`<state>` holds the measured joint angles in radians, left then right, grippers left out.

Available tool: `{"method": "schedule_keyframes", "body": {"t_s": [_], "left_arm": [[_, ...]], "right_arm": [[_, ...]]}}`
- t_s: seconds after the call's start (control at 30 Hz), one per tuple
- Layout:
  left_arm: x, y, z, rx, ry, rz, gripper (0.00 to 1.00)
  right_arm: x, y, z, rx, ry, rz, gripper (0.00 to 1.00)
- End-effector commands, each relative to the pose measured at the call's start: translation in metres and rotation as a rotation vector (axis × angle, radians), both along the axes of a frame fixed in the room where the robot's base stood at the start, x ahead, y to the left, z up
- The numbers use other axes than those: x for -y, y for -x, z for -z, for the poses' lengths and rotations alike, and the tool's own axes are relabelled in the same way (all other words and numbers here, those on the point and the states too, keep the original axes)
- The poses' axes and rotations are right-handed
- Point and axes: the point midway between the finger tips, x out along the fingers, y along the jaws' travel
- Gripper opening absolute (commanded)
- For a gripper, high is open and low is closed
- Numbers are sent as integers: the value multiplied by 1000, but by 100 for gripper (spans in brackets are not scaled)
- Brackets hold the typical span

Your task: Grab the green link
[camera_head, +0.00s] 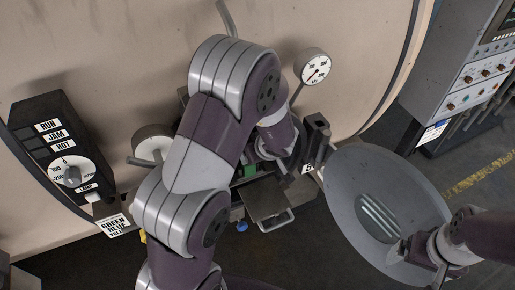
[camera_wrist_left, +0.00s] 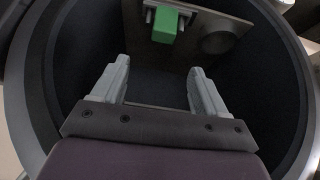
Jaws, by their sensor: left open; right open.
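The green link (camera_wrist_left: 165,25) shows in the left wrist view as a bright green block at the top, in a metal holder inside a dark round opening. A small green patch (camera_head: 250,170) in the head view appears to be the same link, mostly hidden by my left arm. My left gripper (camera_wrist_left: 158,88) is open and empty, its two fingers below the link in the wrist picture and apart from it. It is hidden in the head view. My right gripper (camera_head: 420,260) is at the lower right, open, over the round door; contact is unclear.
The round grey door (camera_head: 345,190) stands open at the right of the opening. A black control box (camera_head: 62,150) and a dial gauge (camera_head: 315,67) are on the beige vessel. A metal tray (camera_head: 267,203) sits below the opening. A control cabinet (camera_head: 465,75) stands at upper right.

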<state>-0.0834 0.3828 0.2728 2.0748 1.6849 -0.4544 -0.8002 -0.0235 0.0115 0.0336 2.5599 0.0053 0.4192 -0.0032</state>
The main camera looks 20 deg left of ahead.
Motion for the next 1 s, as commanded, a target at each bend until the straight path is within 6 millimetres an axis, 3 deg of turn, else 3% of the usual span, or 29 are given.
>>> {"method": "schedule_keyframes", "body": {"t_s": [0.23,0.67,0.97,1.0], "left_arm": [[-21,-15,44,-15,-17,25,73],[-51,-36,99,-13,-15,27,73],[-54,-40,106,-10,-14,27,73],[-54,-40,106,-10,-14,27,60]], "right_arm": [[0,0,13,0,0,0,95],[0,0,10,1,0,0,95],[0,0,10,1,0,0,95],[0,0,10,1,0,0,95]]}}
